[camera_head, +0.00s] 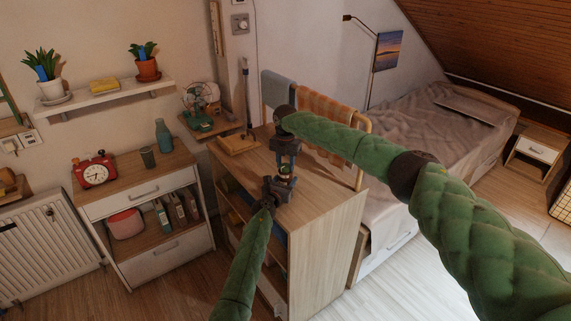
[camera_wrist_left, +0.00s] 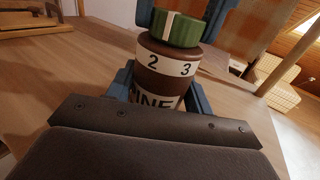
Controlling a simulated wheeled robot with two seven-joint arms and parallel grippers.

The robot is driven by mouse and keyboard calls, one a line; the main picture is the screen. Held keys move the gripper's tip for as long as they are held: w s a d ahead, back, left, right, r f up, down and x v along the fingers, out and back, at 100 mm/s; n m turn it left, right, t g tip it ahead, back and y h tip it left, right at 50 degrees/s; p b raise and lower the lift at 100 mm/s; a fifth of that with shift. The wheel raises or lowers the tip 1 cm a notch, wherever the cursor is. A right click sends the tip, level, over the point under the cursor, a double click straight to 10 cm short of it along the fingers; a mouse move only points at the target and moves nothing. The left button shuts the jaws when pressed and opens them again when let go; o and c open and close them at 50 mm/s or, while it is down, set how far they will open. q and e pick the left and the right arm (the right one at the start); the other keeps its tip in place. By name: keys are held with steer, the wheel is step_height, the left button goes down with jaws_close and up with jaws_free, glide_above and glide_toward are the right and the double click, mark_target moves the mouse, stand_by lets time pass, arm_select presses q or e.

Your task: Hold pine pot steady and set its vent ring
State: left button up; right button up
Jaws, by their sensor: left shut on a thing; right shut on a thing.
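The pine pot (camera_wrist_left: 160,78) is brown, with a white band bearing 2 and 3 and a label partly reading "INE". It stands upright on the wooden cabinet top and looks small in the head view (camera_head: 285,170). Its green vent ring (camera_wrist_left: 178,30) has a white mark, which sits between 2 and 3. My left gripper (camera_wrist_left: 160,98) is shut on the pot's body from the near side; it also shows in the head view (camera_head: 277,184). My right gripper (camera_head: 287,155) comes from above and is shut on the vent ring, its blue fingers either side. The pot's far side is hidden.
The wooden cabinet top (camera_head: 325,205) is clear to the right of the pot. A wooden tray (camera_head: 238,143) lies at its back left. A green fan (camera_head: 197,107) stands farther left.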

mark_target(286, 166)
steer(key=n, duration=0.4)
steer(key=shift+n, duration=0.3)
arm_select(q)
steer(key=shift+f, duration=0.1)
arm_select(e)
steer(key=shift+n, duration=2.3)
steer(key=o, duration=1)
steer(key=shift+r, duration=0.15)
step_height(286, 166, up, 12)
